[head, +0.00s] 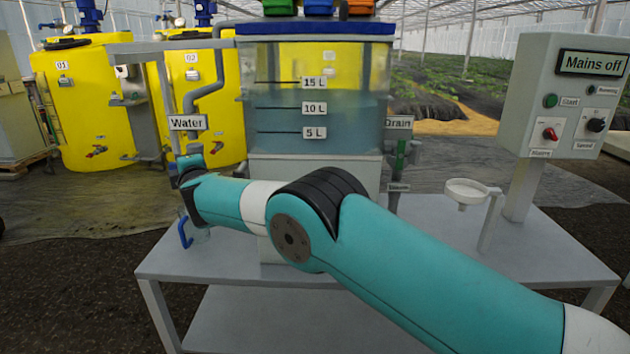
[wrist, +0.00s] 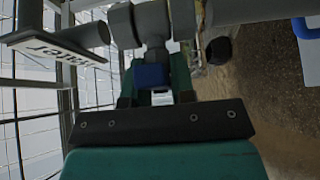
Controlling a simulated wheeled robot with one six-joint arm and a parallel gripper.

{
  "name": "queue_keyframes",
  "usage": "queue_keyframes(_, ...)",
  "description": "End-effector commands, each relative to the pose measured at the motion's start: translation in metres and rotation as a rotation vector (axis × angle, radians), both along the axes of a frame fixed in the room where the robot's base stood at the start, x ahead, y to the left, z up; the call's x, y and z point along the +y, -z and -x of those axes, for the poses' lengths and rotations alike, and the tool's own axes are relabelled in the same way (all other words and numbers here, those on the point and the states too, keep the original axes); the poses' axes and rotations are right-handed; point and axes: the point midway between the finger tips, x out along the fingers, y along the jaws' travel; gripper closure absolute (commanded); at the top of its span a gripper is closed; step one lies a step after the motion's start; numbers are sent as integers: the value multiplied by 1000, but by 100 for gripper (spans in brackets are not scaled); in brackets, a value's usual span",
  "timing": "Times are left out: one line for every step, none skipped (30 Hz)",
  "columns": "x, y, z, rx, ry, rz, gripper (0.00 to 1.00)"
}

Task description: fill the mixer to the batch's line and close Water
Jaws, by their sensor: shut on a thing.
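The mixer (head: 318,125) is a clear tank with 15 L, 10 L and 5 L marks. Bluish liquid stands in it, its surface seeming a little below the 15 L mark and above 10 L. The Water sign (head: 187,122) is on the pipe at its left; it also shows in the wrist view (wrist: 55,48). My gripper (wrist: 152,92) is shut on the blue Water valve handle (wrist: 151,75), below the grey pipe fitting. In the head view my gripper (head: 188,165) is at the valve under the sign, its fingers partly hidden.
The Drain valve (head: 401,155) is at the mixer's right. A control box (head: 563,95) reads "Mains off". A white funnel cup (head: 470,192) stands on the bench (head: 530,240). A blue handle (head: 185,232) shows below my wrist. Yellow tanks (head: 90,100) stand behind at left.

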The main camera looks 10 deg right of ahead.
Motion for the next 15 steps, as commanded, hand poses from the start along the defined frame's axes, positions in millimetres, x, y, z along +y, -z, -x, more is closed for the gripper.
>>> queue_keyframes(0, 0, 0, 1, 0, 0, 98)
queue_keyframes(0, 0, 0, 1, 0, 0, 98)
queue_keyframes(0, 0, 0, 1, 0, 0, 97)
queue_keyframes(0, 0, 0, 1, 0, 0, 97)
queue_keyframes(0, 0, 0, 1, 0, 0, 97)
queue_keyframes(0, 0, 0, 1, 0, 0, 97)
queue_keyframes(0, 0, 0, 1, 0, 0, 97)
queue_keyframes(0, 0, 0, 1, 0, 0, 97)
queue_keyframes(0, -1, 0, 2, 0, 6, 97)
queue_keyframes(0, -3, 0, 5, 0, 15, 97)
queue_keyframes(0, -5, 0, 10, 1, 31, 97)
queue_keyframes(0, -7, 0, 19, 1, 61, 98)
queue_keyframes(0, -9, 0, 26, 0, 89, 98)
queue_keyframes(0, -10, 0, 35, 0, 118, 98)
queue_keyframes(0, -9, 0, 46, 0, 164, 98)
